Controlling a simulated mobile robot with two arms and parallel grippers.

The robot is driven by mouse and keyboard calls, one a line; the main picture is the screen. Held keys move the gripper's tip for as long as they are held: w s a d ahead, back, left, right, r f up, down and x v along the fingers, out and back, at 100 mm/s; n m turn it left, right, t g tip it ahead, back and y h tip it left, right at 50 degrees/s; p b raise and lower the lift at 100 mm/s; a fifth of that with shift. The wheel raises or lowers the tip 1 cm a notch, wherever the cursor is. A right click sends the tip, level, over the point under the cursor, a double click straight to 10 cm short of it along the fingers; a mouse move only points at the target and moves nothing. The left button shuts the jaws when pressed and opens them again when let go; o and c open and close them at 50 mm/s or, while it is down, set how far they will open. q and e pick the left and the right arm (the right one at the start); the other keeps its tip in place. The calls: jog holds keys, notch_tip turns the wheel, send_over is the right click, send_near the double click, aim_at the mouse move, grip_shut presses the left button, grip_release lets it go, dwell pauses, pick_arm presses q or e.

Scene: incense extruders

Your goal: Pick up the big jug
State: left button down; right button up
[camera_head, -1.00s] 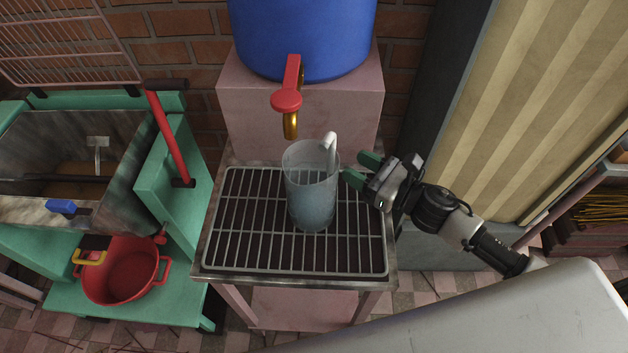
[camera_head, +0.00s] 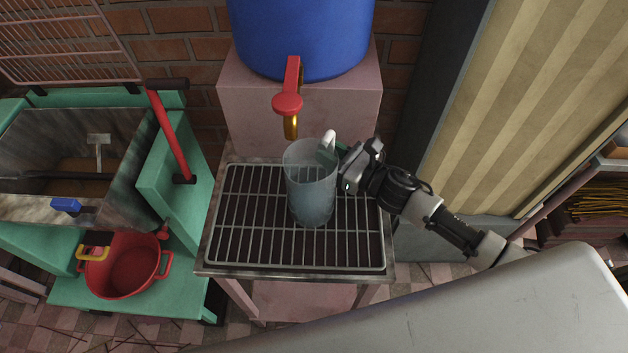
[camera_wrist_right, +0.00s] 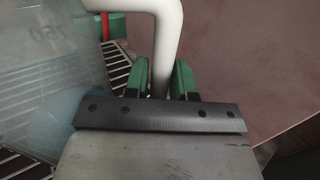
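The big jug (camera_head: 311,190) is a clear, bluish see-through vessel with a white handle (camera_head: 329,141). It stands upright on the metal grate, a little below the tap. My right gripper (camera_head: 334,152) is at the jug's right side, at the handle. In the right wrist view, the white handle (camera_wrist_right: 166,40) runs down between the two green fingers (camera_wrist_right: 162,78), one on each side. The fingers look apart, with narrow gaps beside the handle. The jug's wall (camera_wrist_right: 50,70) fills the left of that view. My left gripper is not in view.
A blue barrel (camera_head: 300,35) with a red-handled tap (camera_head: 289,104) stands on a pink block behind the jug. The grate (camera_head: 245,235) is otherwise bare. A green stand with a red basin (camera_head: 125,265) is at left. A striped panel (camera_head: 530,100) is at right.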

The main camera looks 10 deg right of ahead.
grip_shut()
jog(key=shift+r, duration=0.1)
